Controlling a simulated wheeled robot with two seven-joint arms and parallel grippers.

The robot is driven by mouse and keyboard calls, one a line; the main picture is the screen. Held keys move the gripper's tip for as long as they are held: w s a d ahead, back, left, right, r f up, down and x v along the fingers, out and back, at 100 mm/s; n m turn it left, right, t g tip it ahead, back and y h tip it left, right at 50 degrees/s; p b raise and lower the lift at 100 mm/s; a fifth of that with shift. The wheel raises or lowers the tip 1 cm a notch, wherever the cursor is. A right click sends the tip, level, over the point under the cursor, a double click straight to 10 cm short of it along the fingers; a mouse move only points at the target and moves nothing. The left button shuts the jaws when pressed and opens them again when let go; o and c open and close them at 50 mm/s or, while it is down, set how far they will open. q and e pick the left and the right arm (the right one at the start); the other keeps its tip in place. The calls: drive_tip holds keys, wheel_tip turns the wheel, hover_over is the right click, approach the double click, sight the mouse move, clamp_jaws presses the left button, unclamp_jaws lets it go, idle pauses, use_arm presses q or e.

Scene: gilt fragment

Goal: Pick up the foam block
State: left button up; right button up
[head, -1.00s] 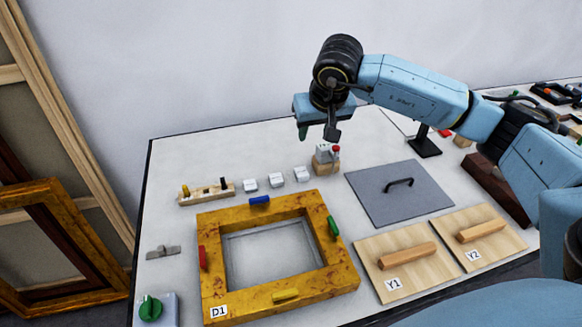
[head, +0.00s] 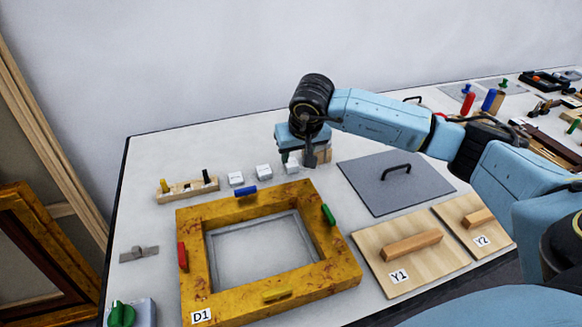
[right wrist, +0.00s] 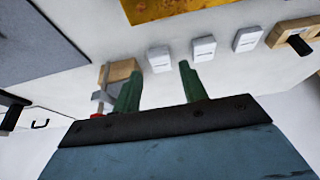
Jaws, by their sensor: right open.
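Three small white blocks with tiny labels stand in a row behind the gilt frame; the labels are too small to read, so I cannot tell which is the foam block. In the head view they are the left block (head: 236,179), the middle block (head: 264,171) and the right block (head: 292,167). My right gripper (head: 300,158) is open and empty, pointing down close to the right block. In the right wrist view that block (right wrist: 159,59) shows between and beyond the green fingertips (right wrist: 158,70). I see no contact. My left gripper is out of view.
A gilt frame (head: 193,277) marked D1 lies in front of the blocks. A wooden holder (head: 178,191) stands left of them; a wooden block (right wrist: 122,70) stands close to the right fingers. A grey panel with a handle (head: 375,185) and boards Y1 (head: 372,268) and Y2 (head: 458,226) lie right.

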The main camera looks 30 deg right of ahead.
sight(293, 165)
drive_tip(key=x, duration=0.6)
drive_tip(key=shift+w+d+f, duration=0.2)
drive_tip(key=shift+w+d, duration=0.05)
drive_tip(key=shift+w, duration=0.2)
drive_tip(key=c, duration=0.7)
